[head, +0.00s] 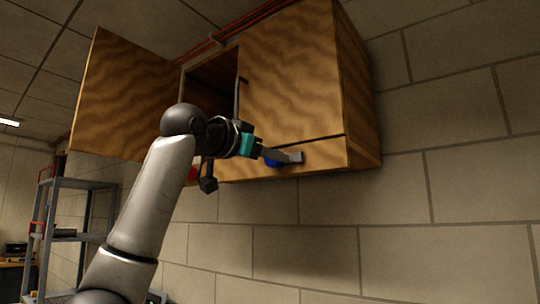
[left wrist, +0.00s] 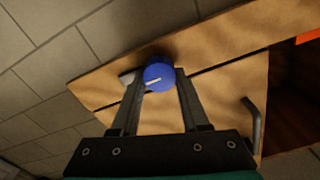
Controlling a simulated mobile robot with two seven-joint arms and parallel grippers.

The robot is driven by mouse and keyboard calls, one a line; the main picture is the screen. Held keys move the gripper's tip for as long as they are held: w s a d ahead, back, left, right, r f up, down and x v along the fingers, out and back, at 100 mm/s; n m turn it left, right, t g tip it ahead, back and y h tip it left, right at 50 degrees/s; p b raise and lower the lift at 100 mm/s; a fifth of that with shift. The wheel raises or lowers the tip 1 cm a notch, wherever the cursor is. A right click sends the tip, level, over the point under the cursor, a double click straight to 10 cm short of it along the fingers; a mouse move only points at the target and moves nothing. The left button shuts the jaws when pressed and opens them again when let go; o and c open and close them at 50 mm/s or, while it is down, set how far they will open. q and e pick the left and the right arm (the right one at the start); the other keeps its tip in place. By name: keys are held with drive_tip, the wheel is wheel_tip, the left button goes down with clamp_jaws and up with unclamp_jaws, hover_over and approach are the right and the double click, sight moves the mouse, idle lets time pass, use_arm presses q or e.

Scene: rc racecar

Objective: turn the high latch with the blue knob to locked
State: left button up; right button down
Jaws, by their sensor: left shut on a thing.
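The latch's blue knob (left wrist: 159,76) sits on the wooden front of the high cabinet (left wrist: 215,45). In the left wrist view, a white mark shows on the knob's face, and a small grey piece shows beside it. My left gripper (left wrist: 160,88) is shut on the knob, with one finger on each side. In the head view, my left gripper (head: 290,157) reaches the lower front of the cabinet, and only a little of the blue knob (head: 270,162) shows below the fingers. The latch behind the fingers is mostly hidden. My right gripper is not in view.
The cabinet's left door (head: 120,95) stands open, and its right door (head: 285,80) is closed, with a dark bar handle (head: 237,95). Red pipes run above the cabinet. A metal shelf (head: 75,210) stands at the far left. The brick wall at right is clear.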

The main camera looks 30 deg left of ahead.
use_arm(q)
clamp_jaws()
drive_tip(key=shift+a+f+n+p, duration=0.15)
drive_tip(key=shift+n+p, duration=0.5)
drive_tip(key=shift+n, duration=3.8)
drive_tip(key=shift+a+f+n+p, duration=0.15)
drive_tip(key=shift+n+p, duration=0.45)
drive_tip(key=shift+n, duration=3.85)
drive_tip(key=shift+r, duration=0.1)
